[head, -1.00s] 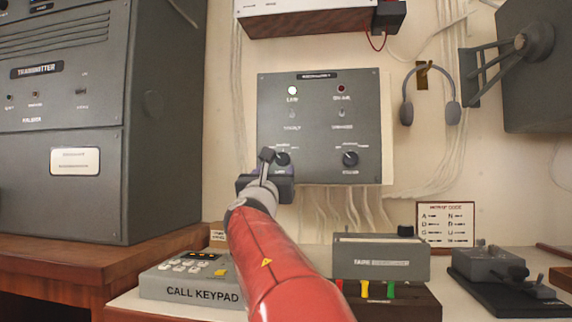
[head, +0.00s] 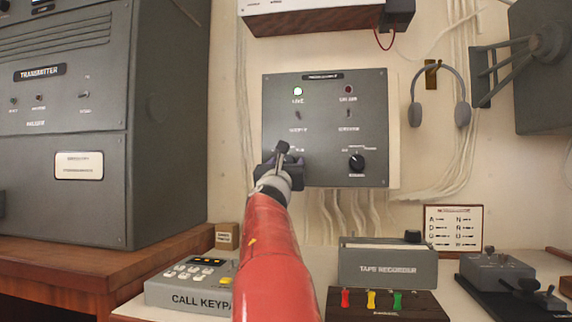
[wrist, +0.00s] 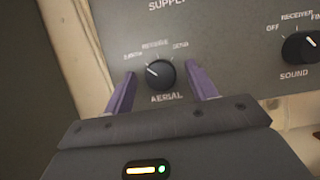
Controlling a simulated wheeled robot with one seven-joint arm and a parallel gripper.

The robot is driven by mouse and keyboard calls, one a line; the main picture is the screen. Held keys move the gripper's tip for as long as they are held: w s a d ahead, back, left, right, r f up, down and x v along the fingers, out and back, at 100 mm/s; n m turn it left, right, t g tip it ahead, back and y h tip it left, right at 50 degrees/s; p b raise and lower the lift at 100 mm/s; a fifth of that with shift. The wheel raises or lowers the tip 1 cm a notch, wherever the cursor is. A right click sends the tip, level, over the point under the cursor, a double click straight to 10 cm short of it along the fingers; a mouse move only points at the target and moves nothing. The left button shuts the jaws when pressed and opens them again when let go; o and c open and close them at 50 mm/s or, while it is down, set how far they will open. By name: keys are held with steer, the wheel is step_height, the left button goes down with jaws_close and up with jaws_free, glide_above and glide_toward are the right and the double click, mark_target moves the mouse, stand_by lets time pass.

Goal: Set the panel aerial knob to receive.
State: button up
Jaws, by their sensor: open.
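The black aerial knob (wrist: 160,74) is on the grey wall panel (head: 325,130), under the labels earth, receive and send. Its white pointer line points up and left, towards the earth label. My gripper (wrist: 161,75) is open, with one purple finger on the left of the knob and one on the right. Gaps show between the fingers and the knob; I cannot tell the fingertips' depth against the panel. In the head view my gripper (head: 281,158) covers the aerial knob.
The sound knob (wrist: 300,47) is right of the aerial knob on the same panel; it also shows in the head view (head: 356,162). Toggle switches and lamps sit above. Below are the call keypad (head: 190,282) and tape recorder (head: 385,266). Headphones (head: 440,95) hang at right.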

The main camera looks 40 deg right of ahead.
steer(key=c, duration=1)
steer(key=shift+m+g, duration=0.3)
steer(key=shift+m, duration=0.2)
steer(key=m+g+h, duration=0.1)
steer(key=m, duration=0.2)
steer(key=m+g, duration=0.1)
steer(key=m, duration=0.2)
steer(key=shift+w+a+g+h+p, duration=0.1)
steer(key=shift+g+h+p, duration=0.2)
steer(key=shift+h+p, duration=0.1)
steer(key=shift+r+m+g+p, duration=0.1)
steer(key=shift+m+g+p, duration=0.15)
steer(key=shift+m+g, duration=0.75)
steer(key=shift+m+g+p, duration=0.2)
steer(key=shift+m, duration=1.5)
steer(key=shift+h, duration=0.3)
steer(key=o, duration=1)
